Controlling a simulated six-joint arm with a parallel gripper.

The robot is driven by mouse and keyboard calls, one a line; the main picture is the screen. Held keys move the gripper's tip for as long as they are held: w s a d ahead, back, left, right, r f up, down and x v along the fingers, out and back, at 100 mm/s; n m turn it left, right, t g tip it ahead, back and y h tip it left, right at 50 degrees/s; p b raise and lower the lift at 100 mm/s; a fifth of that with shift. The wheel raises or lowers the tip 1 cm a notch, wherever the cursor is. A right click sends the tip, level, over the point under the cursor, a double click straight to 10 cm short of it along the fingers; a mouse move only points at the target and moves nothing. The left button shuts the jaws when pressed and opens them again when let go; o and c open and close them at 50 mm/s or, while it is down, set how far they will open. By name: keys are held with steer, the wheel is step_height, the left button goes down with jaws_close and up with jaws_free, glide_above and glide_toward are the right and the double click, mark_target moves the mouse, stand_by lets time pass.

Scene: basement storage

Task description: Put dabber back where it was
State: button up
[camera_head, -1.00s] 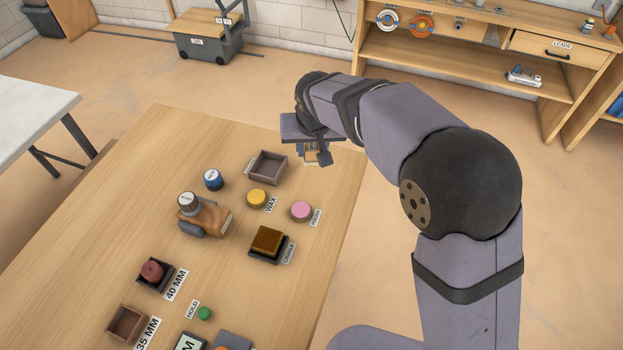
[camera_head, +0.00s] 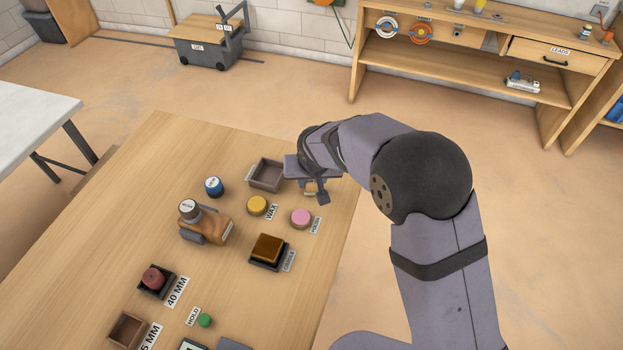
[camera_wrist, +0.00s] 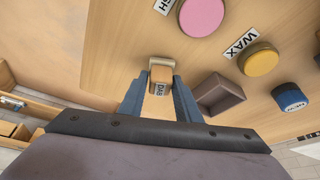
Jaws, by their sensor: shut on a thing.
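The dabber (camera_wrist: 159,76) is a small tan and brown block with a label that begins "DAB". My gripper (camera_wrist: 158,92) is shut on it, one blue-grey finger on each side. In the head view my gripper (camera_head: 311,188) is over the far right part of the wooden table, just right of an empty grey-brown open tray (camera_head: 252,177). The dabber is mostly hidden there by the wrist. In the wrist view the tray (camera_wrist: 218,98) is right of the fingers and looks empty. I cannot tell the dabber's exact height above the table.
Near the tray stand a yellow WAX disc (camera_head: 257,205), a pink disc (camera_head: 300,218), a blue jar (camera_head: 213,187) and a brown tool (camera_head: 207,222). A brown block (camera_head: 267,247) sits in a dark holder. The table's right edge is close to my gripper.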

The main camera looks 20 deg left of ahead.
steer(key=shift+f, duration=0.1)
steer(key=shift+f, duration=0.15)
steer(key=o, duration=1)
steer(key=shift+s+r, duration=0.1)
steer(key=shift+r, duration=0.45)
steer(key=b+v, duration=0.1)
steer(key=v, duration=1)
steer(key=shift+s+d+r, duration=0.1)
steer(key=shift+s+r, duration=0.05)
steer(key=shift+r, duration=0.05)
